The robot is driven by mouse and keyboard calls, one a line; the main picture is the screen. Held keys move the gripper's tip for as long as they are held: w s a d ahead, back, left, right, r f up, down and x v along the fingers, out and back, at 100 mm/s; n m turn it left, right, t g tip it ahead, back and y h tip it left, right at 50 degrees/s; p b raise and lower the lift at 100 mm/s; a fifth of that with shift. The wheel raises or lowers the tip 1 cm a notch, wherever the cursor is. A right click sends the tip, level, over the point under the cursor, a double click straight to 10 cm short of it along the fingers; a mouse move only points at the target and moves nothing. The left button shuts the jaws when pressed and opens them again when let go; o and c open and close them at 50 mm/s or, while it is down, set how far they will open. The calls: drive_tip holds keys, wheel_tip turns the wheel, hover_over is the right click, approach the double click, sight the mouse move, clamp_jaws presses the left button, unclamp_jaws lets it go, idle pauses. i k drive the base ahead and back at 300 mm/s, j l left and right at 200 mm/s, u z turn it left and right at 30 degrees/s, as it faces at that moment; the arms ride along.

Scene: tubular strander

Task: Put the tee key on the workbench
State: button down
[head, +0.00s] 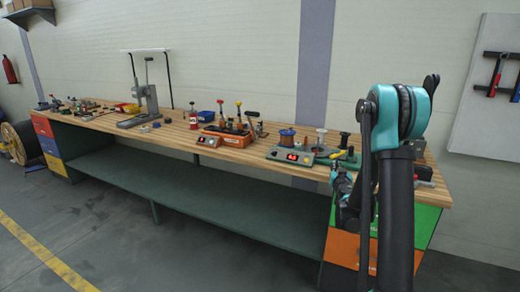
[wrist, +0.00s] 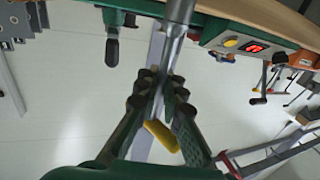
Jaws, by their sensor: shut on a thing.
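The long workbench (head: 178,130) has a striped wooden top and runs along the wall. Its edge also shows at the top of the wrist view (wrist: 275,16). My gripper (wrist: 162,82) is shut on the tee key (wrist: 176,32), a grey metal rod with a yellow part between the fingers. The rod points away from my gripper, toward the bench edge in the wrist view. In the head view my gripper is near the bench's right end, partly hidden by my arm. I cannot tell whether the key touches the bench.
A control box with a red display (head: 290,156) and spools (head: 287,137) stand near my gripper. An orange device (head: 228,136) is further left, then a grey press (head: 147,98). Drawers (head: 345,248) are below the right end.

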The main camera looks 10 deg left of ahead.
sight(161, 136)
drive_tip(key=i+j, duration=0.1)
drive_tip(key=j, duration=0.35)
drive_tip(key=i+j, duration=0.1)
drive_tip(key=j, duration=0.35)
drive_tip(key=i+j, duration=0.1)
drive_tip(key=j, duration=0.35)
drive_tip(key=i+j+u, duration=0.1)
drive_tip(key=j, duration=0.3)
drive_tip(key=i+j, duration=0.15)
drive_tip(key=j, duration=0.3)
